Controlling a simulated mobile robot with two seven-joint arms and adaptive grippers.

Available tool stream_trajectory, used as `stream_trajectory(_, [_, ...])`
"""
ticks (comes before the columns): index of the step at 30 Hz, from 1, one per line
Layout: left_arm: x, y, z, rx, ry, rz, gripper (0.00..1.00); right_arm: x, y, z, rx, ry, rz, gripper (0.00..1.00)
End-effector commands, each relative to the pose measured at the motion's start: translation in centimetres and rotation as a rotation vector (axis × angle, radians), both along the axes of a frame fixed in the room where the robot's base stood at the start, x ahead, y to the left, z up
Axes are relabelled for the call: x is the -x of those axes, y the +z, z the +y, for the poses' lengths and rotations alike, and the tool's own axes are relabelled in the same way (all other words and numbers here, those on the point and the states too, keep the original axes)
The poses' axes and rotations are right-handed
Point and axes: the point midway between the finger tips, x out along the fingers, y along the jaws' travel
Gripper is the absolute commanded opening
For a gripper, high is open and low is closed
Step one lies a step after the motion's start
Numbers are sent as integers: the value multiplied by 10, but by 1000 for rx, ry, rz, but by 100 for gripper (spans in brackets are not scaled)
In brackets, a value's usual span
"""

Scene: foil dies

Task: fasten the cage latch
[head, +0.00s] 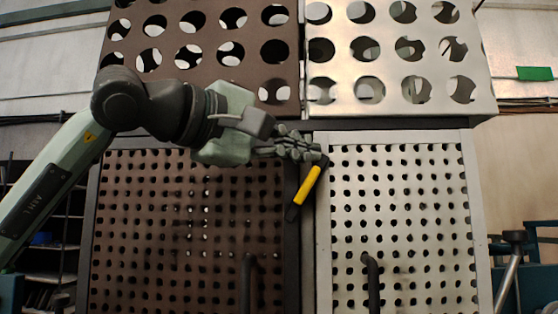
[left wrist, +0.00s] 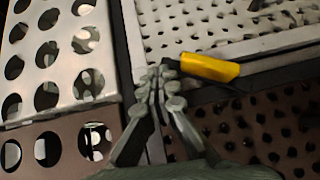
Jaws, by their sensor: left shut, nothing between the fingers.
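The cage latch (head: 307,187) is a dark bar with a yellow grip. It lies tilted across the seam between the brown door (head: 190,230) and the silver door (head: 400,230), its upper end to the right. My left gripper (head: 314,153) is shut and empty at that upper end. In the left wrist view the latch's yellow grip (left wrist: 210,67) lies just beyond and to the right of the shut fingertips (left wrist: 163,85). I cannot tell whether the fingers touch the latch. My right gripper is not in view.
Above the doors are a brown panel (head: 172,50) and a silver panel (head: 388,60) with large round holes. Dark upright handles stand out low on the brown door (head: 247,280) and the silver door (head: 372,285). Dark shelving (head: 45,262) stands at the left.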

Motion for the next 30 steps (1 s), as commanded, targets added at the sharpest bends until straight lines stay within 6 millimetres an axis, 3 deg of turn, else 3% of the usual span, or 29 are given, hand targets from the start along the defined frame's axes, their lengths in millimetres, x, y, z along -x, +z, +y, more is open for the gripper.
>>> stream_trajectory(6, [0,1,-5,-74,0,-1,0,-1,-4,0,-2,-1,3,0])
stream_trajectory(30, [0,-1,-17,-72,0,0,0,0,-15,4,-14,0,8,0])
